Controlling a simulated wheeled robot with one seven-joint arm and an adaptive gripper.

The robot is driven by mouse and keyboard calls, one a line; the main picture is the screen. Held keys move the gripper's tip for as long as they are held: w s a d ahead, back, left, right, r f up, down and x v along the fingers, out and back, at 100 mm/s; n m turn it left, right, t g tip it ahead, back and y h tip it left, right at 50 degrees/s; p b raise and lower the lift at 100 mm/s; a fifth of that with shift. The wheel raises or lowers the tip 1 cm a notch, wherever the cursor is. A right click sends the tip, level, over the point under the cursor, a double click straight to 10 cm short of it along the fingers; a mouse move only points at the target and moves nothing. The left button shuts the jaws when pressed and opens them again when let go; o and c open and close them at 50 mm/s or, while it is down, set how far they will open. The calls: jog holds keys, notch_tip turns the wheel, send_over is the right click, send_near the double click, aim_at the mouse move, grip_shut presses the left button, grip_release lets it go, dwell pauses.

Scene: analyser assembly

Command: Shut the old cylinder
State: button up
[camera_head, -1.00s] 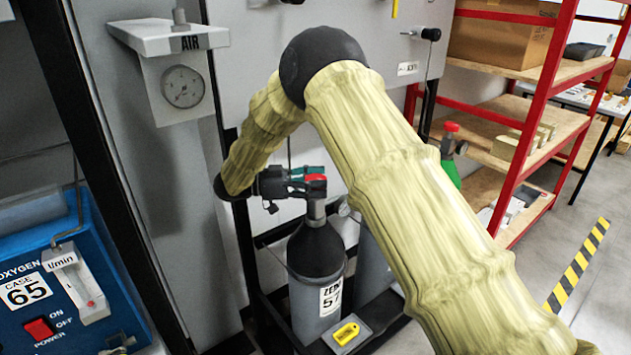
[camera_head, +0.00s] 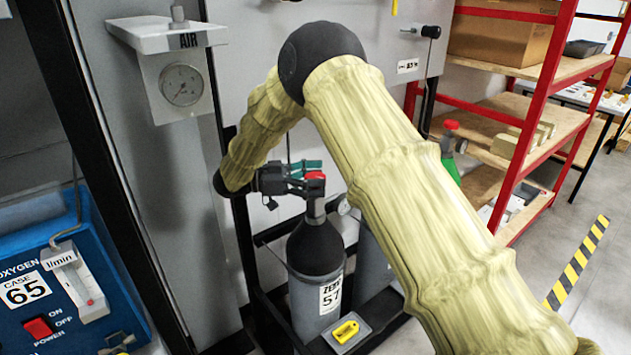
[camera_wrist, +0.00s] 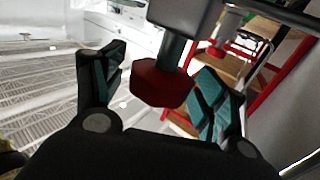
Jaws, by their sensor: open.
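The cylinder labelled ZERO 57 (camera_head: 318,248) stands upright in a black frame, with a dark shoulder and a grey body. Its red valve knob (camera_head: 315,176) is on top. In the wrist view the red knob (camera_wrist: 161,82) sits between the two fingers, on a dark stem under a grey block. My gripper (camera_head: 308,178) is level with the knob and around it. In the wrist view my gripper (camera_wrist: 160,92) is open, with a gap on each side of the knob. Part of the gripper hides the knob in the head view.
A second cylinder (camera_head: 372,262) stands to the right, partly behind my arm. Another red valve knob (camera_head: 451,125) is further right. A tray with a yellow tag (camera_head: 346,332) lies in front. A red shelf (camera_head: 530,120) stands at right. A blue oxygen unit (camera_head: 75,285) is at left.

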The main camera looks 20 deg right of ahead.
aim_at(315, 176)
notch_tip(315, 176, up, 9)
jog(key=shift+r, duration=0.2)
jog(key=shift+f, duration=0.1)
dwell(0.4)
